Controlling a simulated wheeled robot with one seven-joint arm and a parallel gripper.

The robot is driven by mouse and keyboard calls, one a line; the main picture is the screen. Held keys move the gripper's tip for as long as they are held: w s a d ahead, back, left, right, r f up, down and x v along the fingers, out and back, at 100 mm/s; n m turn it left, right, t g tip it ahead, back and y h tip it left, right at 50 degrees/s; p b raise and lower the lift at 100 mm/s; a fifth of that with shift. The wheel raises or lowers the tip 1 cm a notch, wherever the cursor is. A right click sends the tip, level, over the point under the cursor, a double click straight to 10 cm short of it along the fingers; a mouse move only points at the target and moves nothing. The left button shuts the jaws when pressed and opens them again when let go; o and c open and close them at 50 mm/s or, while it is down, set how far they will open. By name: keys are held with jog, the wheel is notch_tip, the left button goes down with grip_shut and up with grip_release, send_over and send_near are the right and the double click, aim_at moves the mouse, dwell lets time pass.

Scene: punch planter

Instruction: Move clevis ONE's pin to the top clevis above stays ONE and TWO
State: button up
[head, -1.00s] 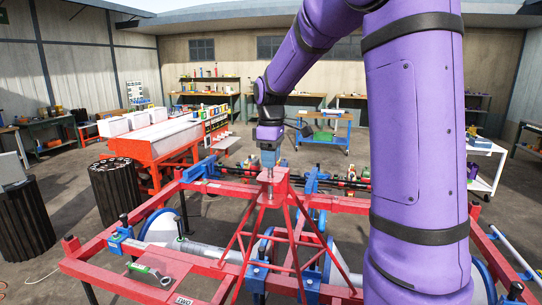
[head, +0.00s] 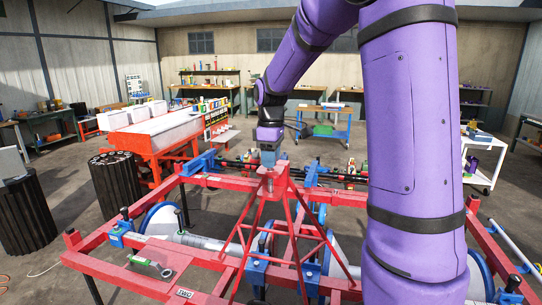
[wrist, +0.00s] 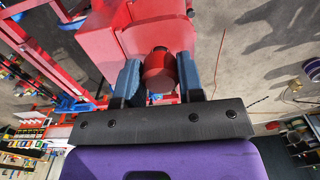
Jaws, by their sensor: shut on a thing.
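My gripper (head: 268,157) points down at the top clevis (head: 271,184), a red block where the red slanting stays (head: 292,232) meet above the frame. In the wrist view my gripper (wrist: 158,82) has its two blue fingers closed on a red round-headed pin (wrist: 159,68). The red clevis (wrist: 110,38) fills the area just beyond the pin. The pin's lower end is hidden, so I cannot tell how deep it sits in the clevis. Labels for clevis ONE and the stays are not readable.
The red frame (head: 100,236) spreads around the stays, with blue clamps and white discs (head: 160,217). A dark ribbed drum (head: 25,214) and a red-legged white planter (head: 160,132) stand left. Open floor lies between.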

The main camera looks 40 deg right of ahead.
jog(key=shift+f, duration=0.65)
jog(key=o, duration=1.1)
jog(key=shift+r, duration=0.15)
notch_tip(320, 180, up, 10)
jog(key=shift+r, duration=0.25)
